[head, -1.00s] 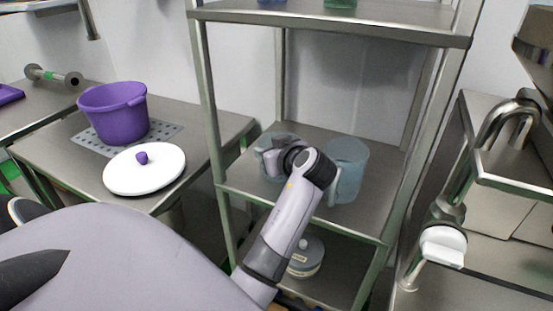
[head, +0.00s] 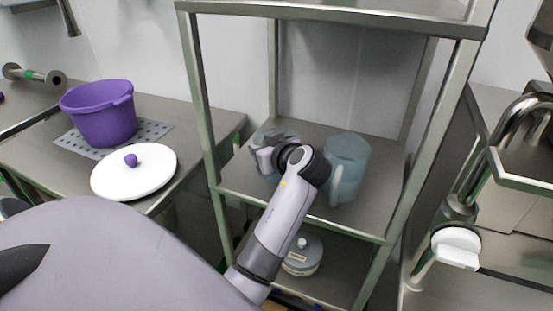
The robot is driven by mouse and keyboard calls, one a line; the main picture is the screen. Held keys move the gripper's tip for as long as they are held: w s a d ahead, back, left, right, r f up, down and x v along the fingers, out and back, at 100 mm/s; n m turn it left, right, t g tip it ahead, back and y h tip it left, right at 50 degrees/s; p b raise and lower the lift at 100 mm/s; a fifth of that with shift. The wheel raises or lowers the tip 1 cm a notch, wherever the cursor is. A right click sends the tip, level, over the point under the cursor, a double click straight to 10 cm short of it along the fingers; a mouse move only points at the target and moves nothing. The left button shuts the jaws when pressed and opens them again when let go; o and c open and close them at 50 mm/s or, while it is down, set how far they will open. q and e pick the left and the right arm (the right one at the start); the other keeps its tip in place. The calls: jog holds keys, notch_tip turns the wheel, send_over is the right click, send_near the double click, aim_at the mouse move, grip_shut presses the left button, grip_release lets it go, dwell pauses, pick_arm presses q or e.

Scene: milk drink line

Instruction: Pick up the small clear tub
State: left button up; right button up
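The small clear tub (head: 267,137) stands on the middle shelf (head: 330,212) of a metal rack, on the left side. It is bluish and see-through, and my wrist hides much of it. My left gripper (head: 266,158) is at the small tub, with a grey finger part against its near left side. The wrist hides the other finger, so I cannot see whether it is closed on the tub. A larger clear tub (head: 348,160) with a handle stands to the right, partly behind my wrist. My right gripper is not in view.
A white-lidded container (head: 302,258) stands on the lower shelf. Rack posts flank the opening on both sides. A purple pot (head: 105,115) and a white lid (head: 133,173) are on the left table. A metal pipe (head: 485,160) is at the right.

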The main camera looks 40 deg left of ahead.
pick_arm(q)
grip_shut()
jog(key=shift+f, duration=0.1)
jog(key=shift+s+f, duration=0.15)
dwell(0.9)
